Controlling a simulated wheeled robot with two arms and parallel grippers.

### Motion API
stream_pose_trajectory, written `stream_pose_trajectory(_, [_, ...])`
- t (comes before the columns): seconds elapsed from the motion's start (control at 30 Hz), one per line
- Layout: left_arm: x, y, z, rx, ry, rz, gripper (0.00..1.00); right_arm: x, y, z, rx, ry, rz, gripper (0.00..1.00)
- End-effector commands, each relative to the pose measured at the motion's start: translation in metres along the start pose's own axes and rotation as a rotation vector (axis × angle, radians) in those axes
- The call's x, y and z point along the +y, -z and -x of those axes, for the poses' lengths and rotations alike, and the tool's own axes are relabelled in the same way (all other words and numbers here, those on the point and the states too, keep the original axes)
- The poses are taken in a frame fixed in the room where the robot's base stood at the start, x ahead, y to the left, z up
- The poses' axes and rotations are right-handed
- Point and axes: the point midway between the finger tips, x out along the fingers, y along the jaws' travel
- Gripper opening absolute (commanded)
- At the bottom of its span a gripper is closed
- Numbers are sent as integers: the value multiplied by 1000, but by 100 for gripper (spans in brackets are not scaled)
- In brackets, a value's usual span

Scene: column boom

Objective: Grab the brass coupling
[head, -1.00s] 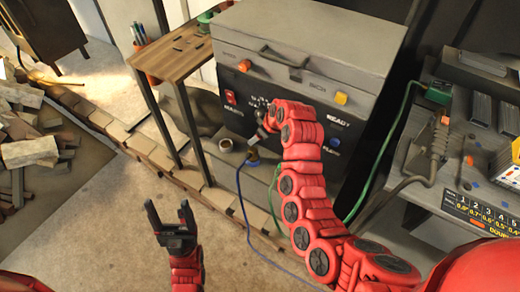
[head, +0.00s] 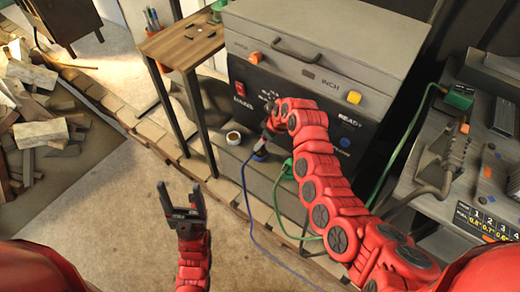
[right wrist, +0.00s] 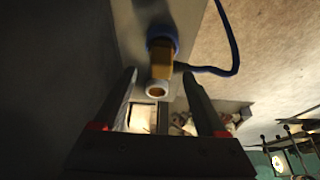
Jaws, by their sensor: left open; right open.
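The brass coupling (right wrist: 162,58) shows in the right wrist view as a short brass-coloured body with a blue collar and blue hose at its upper end. A pale ring is at its lower end. My right gripper (right wrist: 159,73) is open, with one finger on each side of the coupling's lower part in the picture; I cannot tell how deep the coupling lies between them. In the head view my right gripper hides most of that spot, and the blue hose (head: 246,190) hangs below. My left gripper (head: 181,203) is open and empty above the floor, away from the hose.
A grey and black machine (head: 310,60) stands right behind my right gripper. A small wooden table (head: 180,42) is to its left, and a pale roll (head: 233,138) lies on the ledge. Green cable (head: 405,130) and a cluttered bench (head: 440,205) are at right. Floor at lower left is clear.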

Motion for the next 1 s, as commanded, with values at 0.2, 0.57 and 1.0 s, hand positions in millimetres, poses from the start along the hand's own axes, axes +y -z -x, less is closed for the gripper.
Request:
stream_pose_trajectory(0.2, [0, 0, 0, 0, 0, 0, 72, -2, -2, -25, -4, 2, 2, 74])
stream_pose_trajectory(0.57, [0, 0, 3, 0, 0, 0, 72, -2, -1, -45, -2, 3, 0, 74])
stream_pose_trajectory(1.0, [0, 0, 3, 0, 0, 0, 72, -2, -1, -44, -1, 1, -1, 27])
